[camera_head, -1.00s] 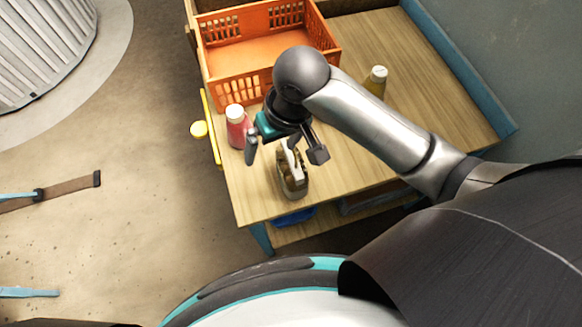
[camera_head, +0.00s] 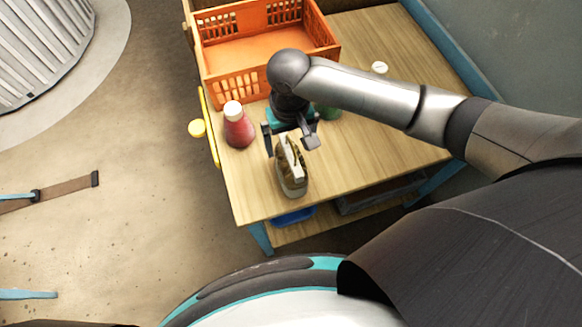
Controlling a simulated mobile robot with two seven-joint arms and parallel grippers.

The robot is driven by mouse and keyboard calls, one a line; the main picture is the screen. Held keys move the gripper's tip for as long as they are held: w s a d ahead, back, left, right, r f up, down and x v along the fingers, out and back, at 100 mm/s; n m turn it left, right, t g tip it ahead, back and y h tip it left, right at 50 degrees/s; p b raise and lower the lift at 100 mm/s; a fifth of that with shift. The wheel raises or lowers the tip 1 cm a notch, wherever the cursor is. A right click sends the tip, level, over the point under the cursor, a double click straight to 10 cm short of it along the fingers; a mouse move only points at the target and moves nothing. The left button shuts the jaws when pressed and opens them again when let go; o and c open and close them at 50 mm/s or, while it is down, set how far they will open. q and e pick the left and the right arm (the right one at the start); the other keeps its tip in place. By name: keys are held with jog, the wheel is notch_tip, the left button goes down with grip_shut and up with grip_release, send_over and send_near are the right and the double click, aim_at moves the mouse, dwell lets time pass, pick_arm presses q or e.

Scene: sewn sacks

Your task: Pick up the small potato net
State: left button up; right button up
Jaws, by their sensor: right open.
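The small potato net (camera_head: 291,178), a little upright sack with brown contents and a white top piece, stands near the front left corner of the wooden table (camera_head: 370,150). My right gripper (camera_head: 290,145) is open, pointing down at the top of the net. Its fingers show on either side of the white top piece; I cannot tell whether they touch it. My left gripper is not in view.
An orange crate (camera_head: 215,84) stands at the back left. A red bottle with a white cap (camera_head: 238,130) is left of my gripper. A green thing (camera_head: 328,112) and a white cap (camera_head: 379,67) show near my arm. The table's front right is clear.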

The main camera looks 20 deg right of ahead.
aim_at(291, 153)
jog(key=shift+s+f+b, duration=0.2)
jog(key=shift+f, duration=1.35)
jog(key=shift+s+f+b, duration=0.15)
jog(key=shift+f+b, duration=0.05)
jog(key=shift+f, duration=1.35)
jog(key=shift+c, duration=0.2)
grip_shut()
jog(key=shift+w+r, duration=0.1)
